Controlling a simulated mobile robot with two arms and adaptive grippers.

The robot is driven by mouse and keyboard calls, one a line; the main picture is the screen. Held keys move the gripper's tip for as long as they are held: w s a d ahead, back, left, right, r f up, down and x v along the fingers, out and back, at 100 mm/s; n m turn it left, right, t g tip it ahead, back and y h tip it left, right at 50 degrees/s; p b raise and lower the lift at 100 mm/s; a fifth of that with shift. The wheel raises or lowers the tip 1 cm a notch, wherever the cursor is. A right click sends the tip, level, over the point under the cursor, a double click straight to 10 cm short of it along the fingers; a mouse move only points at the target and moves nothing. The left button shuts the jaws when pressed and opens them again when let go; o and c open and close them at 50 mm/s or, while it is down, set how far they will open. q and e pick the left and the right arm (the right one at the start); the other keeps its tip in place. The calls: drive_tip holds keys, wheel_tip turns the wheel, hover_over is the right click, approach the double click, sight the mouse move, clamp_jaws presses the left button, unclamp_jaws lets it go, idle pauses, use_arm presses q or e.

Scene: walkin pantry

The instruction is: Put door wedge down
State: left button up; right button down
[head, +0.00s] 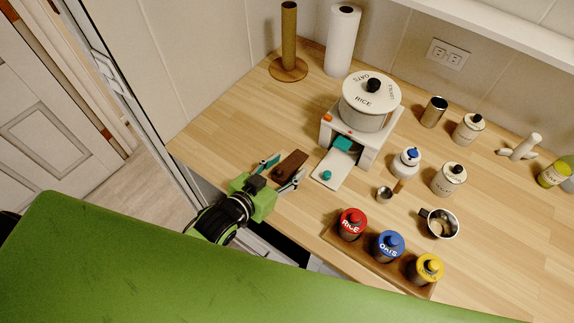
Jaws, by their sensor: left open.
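The door wedge (292,164) is a dark brown piece lying on the wooden counter (232,130), near its left front edge. My left gripper (280,173) comes over the counter edge with its fingers spread open. The near part of the wedge lies between the fingers, and the rest extends beyond the tips. I cannot tell whether either finger touches it. My right gripper is not in view.
A wooden tray (335,239) of red, blue and yellow-lidded jars sits at the front. Counter left of the wedge is clear.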

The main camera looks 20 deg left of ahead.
use_arm(q)
drive_tip(key=shift+w+d+f, duration=0.15)
drive_tip(key=shift+w+f, duration=0.05)
drive_tip(key=shift+w, duration=0.2)
drive_tip(key=shift+s, duration=0.1)
drive_tip(key=c, duration=1.4)
drive_tip(key=shift+o, duration=0.2)
